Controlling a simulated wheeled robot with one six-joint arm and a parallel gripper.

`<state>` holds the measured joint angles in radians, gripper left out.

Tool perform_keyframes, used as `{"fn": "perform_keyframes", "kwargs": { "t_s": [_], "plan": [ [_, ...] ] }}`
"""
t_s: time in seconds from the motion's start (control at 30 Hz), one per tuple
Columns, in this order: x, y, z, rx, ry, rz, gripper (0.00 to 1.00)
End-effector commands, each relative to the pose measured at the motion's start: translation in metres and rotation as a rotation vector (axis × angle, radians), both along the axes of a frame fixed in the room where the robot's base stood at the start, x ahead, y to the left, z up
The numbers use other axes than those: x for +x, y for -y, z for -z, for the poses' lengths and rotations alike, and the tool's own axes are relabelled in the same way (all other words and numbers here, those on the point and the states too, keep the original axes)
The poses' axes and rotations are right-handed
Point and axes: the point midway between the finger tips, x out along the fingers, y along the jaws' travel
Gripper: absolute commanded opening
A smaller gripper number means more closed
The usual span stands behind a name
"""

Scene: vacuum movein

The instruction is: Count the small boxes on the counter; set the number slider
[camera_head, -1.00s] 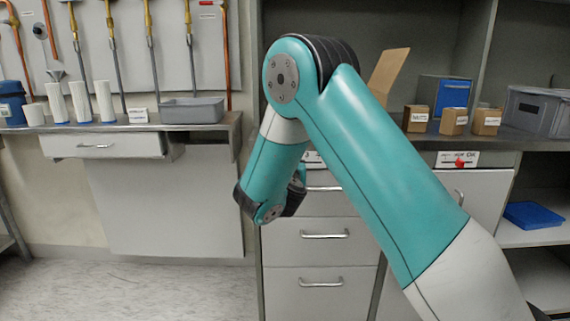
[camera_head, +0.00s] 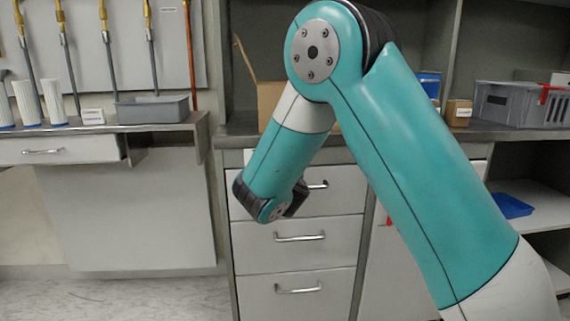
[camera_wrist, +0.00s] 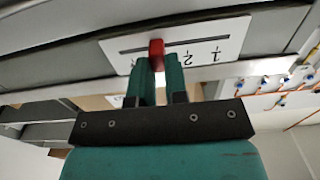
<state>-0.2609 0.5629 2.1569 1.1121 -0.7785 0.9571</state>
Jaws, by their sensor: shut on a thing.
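In the wrist view, my gripper (camera_wrist: 163,66) is shut on the red slider knob (camera_wrist: 156,50). The knob sits in the slot of the white number slider plate (camera_wrist: 205,42), which shows turned over. Digits 1 and 2 can be read to the right of the knob; the rest of the scale is blocked or unclear. In the head view my arm hides the gripper and the plate. One small brown labelled box (camera_head: 459,113) shows on the counter (camera_head: 490,130); any other small boxes there are behind my arm.
A larger open cardboard box (camera_head: 268,104) stands on the counter left of my arm. A grey crate (camera_head: 522,106) stands at the right. Drawers (camera_head: 298,245) are below the counter. A blue tray (camera_head: 511,206) lies on a lower shelf at right.

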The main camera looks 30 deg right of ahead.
Motion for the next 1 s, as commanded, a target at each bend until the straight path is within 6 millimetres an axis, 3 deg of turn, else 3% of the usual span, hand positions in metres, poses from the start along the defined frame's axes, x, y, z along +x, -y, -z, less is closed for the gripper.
{"fn": "perform_keyframes", "kwargs": {
  "t_s": [0.17,0.2,0.3,0.67,0.77,1.0],
  "plan": [
    [0.000,0.001,-0.001,0.000,0.002,0.001,0.00],
    [0.000,0.001,-0.001,0.000,0.002,0.001,0.23],
    [0.000,0.001,-0.001,0.000,0.002,0.002,0.40],
    [-0.006,-0.002,0.001,0.001,0.000,0.001,0.40],
    [-0.018,-0.009,0.002,0.001,0.000,-0.002,0.40],
    [-0.072,-0.034,0.004,0.000,-0.001,-0.006,0.40]
  ]
}}
